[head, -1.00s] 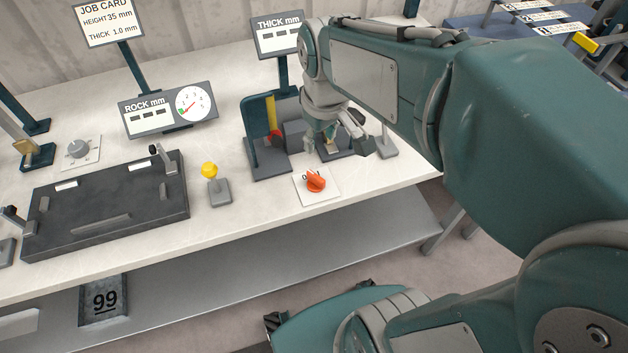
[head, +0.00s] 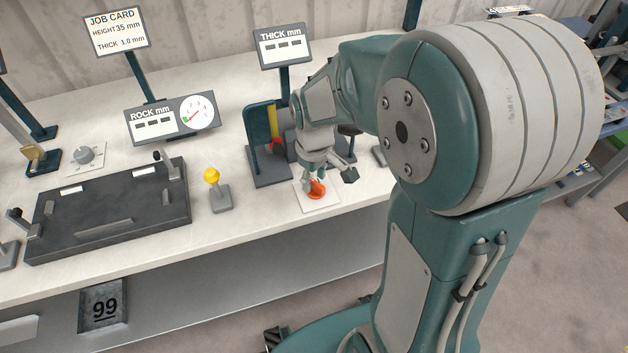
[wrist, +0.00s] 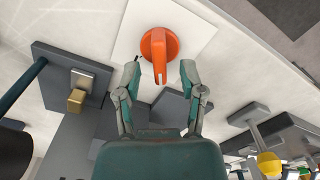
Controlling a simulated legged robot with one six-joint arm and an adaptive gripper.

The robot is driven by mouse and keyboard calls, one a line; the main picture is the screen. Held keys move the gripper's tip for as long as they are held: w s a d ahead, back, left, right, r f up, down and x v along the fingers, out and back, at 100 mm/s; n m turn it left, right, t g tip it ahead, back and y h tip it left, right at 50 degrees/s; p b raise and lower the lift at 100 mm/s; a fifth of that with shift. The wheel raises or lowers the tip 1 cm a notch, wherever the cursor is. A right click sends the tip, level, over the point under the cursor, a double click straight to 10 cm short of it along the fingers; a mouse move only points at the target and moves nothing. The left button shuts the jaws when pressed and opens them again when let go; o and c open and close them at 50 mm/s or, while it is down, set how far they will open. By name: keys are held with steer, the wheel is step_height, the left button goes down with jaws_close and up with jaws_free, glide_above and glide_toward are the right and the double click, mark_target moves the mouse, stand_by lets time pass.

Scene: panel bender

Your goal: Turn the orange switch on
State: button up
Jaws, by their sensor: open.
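The orange switch (head: 317,188) is a round knob with a raised grip bar on a white square plate (head: 313,204) near the front edge of the bench. In the wrist view the switch (wrist: 159,46) is at the top middle, its bar pointing toward my gripper. My gripper (wrist: 160,75) is open, with its fingertips one on each side of the bar's near end. Whether they touch the bar I cannot tell. In the head view my gripper (head: 328,178) is over the switch and partly hides it.
A yellow-topped post (head: 213,187) stands left of the switch. The thickness gauge stand (head: 262,150) is just behind. A dark plate fixture (head: 105,210) fills the left of the bench (head: 240,80). Bare bench lies between the post and the switch plate.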

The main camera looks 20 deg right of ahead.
steer(key=shift+f, duration=0.75)
jaws_close()
steer(key=shift+m, duration=0.3)
steer(key=m, duration=0.5)
steer(key=shift+d, duration=0.15)
steer(key=m, duration=0.6)
steer(key=shift+d, duration=0.1)
steer(key=shift+s+m, duration=0.1)
steer(key=shift+m, duration=0.2)
